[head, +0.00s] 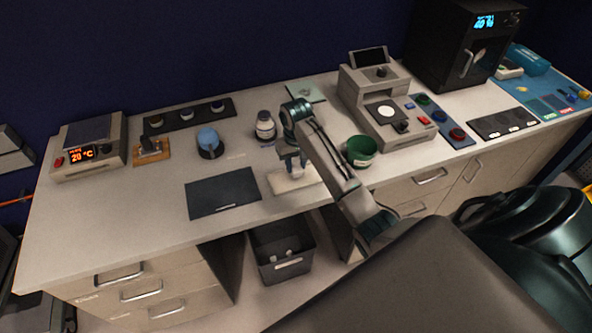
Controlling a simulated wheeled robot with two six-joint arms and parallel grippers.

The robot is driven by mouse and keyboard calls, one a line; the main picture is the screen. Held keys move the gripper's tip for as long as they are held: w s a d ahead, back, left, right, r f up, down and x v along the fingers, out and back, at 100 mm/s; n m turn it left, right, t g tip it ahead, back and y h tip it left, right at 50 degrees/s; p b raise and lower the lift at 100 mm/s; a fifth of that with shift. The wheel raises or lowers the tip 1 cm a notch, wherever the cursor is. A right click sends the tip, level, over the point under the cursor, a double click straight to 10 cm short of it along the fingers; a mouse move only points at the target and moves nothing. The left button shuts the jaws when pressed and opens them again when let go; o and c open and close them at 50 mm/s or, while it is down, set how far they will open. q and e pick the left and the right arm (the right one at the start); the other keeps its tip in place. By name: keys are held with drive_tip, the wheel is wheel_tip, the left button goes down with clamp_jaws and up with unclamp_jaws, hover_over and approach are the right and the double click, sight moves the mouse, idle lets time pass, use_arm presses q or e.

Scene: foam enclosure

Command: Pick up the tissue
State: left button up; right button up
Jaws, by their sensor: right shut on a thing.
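My right arm reaches in over the bench from the lower right, and my right gripper (291,166) points down near the bench's front edge. A pale, whitish box-like thing (300,183), which looks like the tissue holder, sits directly under it. The gripper is shut on what appears to be the tissue, at the top of this pale thing. The tissue is small and mostly hidden by the fingers, so I cannot tell whether it is clear of the holder. My left gripper is not in view.
A dark mat (222,193) lies to the left and a green cup (361,151) stands to the right of the gripper. A lidded jar (265,126) and a blue round object (209,141) stand behind. A dark bin (281,252) is below the bench. The bench's front left is clear.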

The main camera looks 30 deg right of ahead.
drive_tip(key=a, duration=0.1)
drive_tip(key=s+a+b, duration=0.1)
drive_tip(key=a, duration=0.1)
drive_tip(key=s+a+r+b, duration=0.1)
drive_tip(key=shift+s+a, duration=0.1)
drive_tip(key=shift+a, duration=0.1)
drive_tip(key=s+a+p, duration=0.1)
drive_tip(key=a, duration=0.2)
drive_tip(key=s+a+r+p, duration=0.1)
drive_tip(key=s+a, duration=0.1)
drive_tip(key=a, duration=0.1)
drive_tip(key=s+a+p, duration=0.1)
drive_tip(key=a, duration=0.2)
drive_tip(key=shift+s+r+p, duration=0.35)
drive_tip(key=shift+s+p, duration=0.05)
drive_tip(key=shift+s+a, duration=0.2)
drive_tip(key=shift+a, duration=0.3)
